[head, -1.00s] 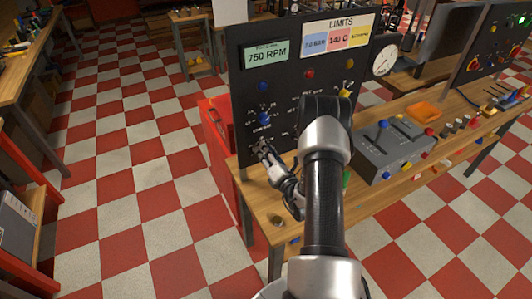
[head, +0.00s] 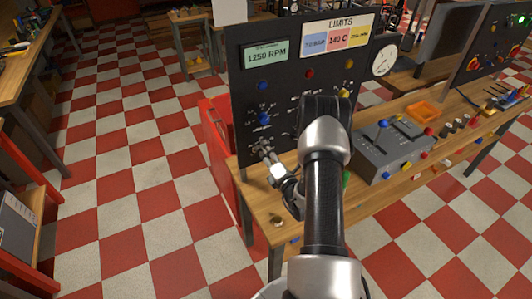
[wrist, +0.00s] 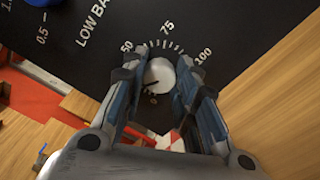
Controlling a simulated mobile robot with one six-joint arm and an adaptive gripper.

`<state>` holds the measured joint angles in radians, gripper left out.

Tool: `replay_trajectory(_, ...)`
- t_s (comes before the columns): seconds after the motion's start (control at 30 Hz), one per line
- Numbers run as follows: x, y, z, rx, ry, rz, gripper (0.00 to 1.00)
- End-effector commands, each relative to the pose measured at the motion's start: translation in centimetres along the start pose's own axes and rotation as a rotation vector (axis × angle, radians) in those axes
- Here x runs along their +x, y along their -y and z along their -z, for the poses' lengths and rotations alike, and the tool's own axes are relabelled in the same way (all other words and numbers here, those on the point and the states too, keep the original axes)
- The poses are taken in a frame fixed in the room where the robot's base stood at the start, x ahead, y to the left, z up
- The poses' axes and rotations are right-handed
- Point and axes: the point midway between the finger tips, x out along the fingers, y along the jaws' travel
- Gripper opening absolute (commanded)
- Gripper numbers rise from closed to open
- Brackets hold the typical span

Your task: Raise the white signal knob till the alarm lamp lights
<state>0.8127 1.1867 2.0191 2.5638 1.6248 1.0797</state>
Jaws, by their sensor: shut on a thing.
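The white signal knob (wrist: 162,76) sits on the black panel, with a scale marked 0, 50, 75 and 100 around it. Its dark pointer mark aims lower left, between 0 and 50. My gripper (wrist: 160,82) is shut on the knob, one finger on each side. In the head view my gripper (head: 264,152) is at the panel's lower left, and the knob is hard to make out there. A red lamp (head: 308,73) on the panel looks dull; I cannot tell whether it is the alarm lamp. My arm hides part of the panel.
A green display (head: 266,53) reads 1250 RPM. A LIMITS card (head: 337,39) and a round gauge (head: 384,60) are beside it. A blue knob (head: 264,118) is above my gripper. A grey lever box (head: 392,150) stands on the wooden bench (head: 262,205).

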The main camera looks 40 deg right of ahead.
Motion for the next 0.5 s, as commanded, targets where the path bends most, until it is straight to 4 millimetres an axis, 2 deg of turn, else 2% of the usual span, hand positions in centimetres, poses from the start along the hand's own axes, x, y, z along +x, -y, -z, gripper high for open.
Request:
replay_trajectory(0.03,-0.01,0.03,0.02,0.000,0.000,0.001,0.04)
replay_trajectory(0.07,-0.01,0.03,0.02,0.000,0.000,0.001,0.28)
replay_trajectory(0.37,-0.01,0.01,0.02,-0.001,0.000,0.000,0.48)
replay_trajectory(0.5,-0.01,0.01,0.01,-0.001,0.000,0.000,0.48)
